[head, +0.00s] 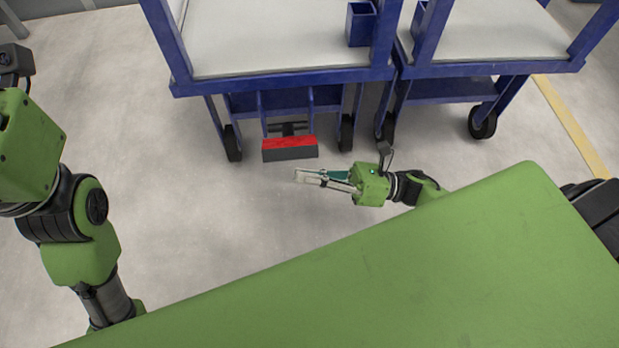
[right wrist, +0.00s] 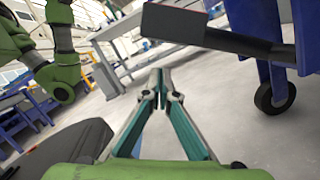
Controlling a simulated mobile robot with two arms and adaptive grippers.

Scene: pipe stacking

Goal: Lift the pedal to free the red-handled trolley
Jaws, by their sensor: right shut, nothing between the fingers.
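The pedal (head: 290,148) is a dark bar with a red top, low at the front of the left blue trolley (head: 280,75). In the right wrist view the pedal (right wrist: 215,32) shows as a dark bar at the upper right. My right gripper (head: 297,176) is shut and empty, just in front of the pedal and apart from it in the head view. Its fingertips also show in the right wrist view (right wrist: 157,75), below the bar. No red handle shows in the head view. My left arm hangs at the left; its gripper is out of the picture.
A second blue trolley (head: 490,68) stands close on the right. Black caster wheels (head: 346,133) flank the pedal. A yellow floor line (head: 572,125) runs at the right. The grey floor (head: 190,215) between my left arm and the pedal is clear.

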